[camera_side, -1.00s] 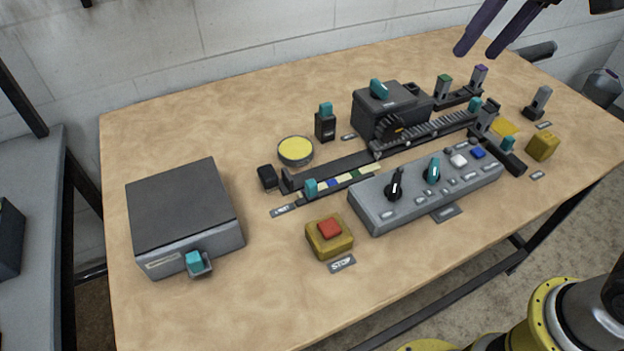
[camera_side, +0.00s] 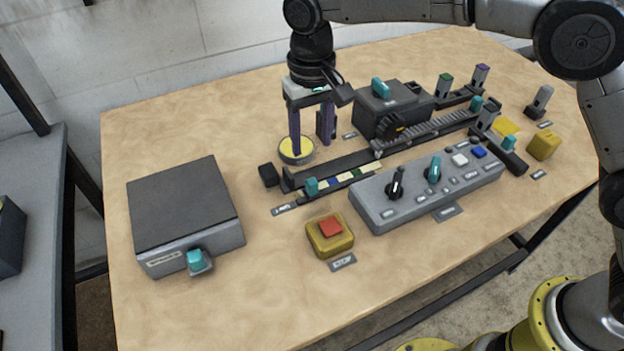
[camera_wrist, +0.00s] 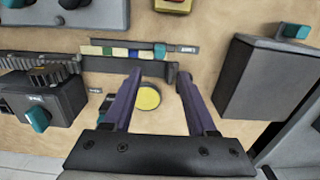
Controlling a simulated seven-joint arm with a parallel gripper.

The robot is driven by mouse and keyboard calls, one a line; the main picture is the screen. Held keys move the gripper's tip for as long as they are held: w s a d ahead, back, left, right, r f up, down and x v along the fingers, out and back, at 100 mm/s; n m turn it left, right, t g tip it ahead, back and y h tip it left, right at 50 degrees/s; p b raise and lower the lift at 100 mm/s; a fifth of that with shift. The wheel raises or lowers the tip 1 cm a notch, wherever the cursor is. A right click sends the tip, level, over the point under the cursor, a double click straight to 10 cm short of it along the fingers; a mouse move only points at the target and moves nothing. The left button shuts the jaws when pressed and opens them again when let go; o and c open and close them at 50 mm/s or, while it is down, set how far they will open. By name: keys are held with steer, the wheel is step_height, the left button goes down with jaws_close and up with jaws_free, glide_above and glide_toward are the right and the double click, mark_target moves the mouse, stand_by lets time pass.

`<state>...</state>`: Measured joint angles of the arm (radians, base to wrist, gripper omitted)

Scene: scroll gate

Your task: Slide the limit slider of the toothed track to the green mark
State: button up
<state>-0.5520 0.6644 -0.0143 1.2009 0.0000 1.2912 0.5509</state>
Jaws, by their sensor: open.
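The limit slider (camera_side: 311,187) is a small teal knob at the left end of a short color-banded strip, in front of the toothed track (camera_side: 425,130). The green mark (camera_side: 357,172) is a dark green band farther right on that strip, past a blue band. In the wrist view the slider (camera_wrist: 160,50) is at the strip's right part and the green mark (camera_wrist: 108,50) is to its left. My gripper (camera_side: 311,147) is open and empty, fingers pointing down, behind the strip near the yellow disc. It is apart from the slider.
A yellow round disc (camera_side: 298,160) is by my fingers. A grey control panel (camera_side: 425,195) with knobs lies in front of the strip. A yellow box with a red button (camera_side: 330,235), a grey box (camera_side: 183,210) and a dark gear housing (camera_side: 388,112) stand around.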

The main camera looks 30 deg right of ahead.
mark_target(313, 181)
step_height(313, 181, down, 12)
steer(key=shift+r, duration=0.1)
steer(key=shift+c, duration=0.3)
jaws_close()
steer(key=shift+d, duration=0.15)
stand_by(1.3)
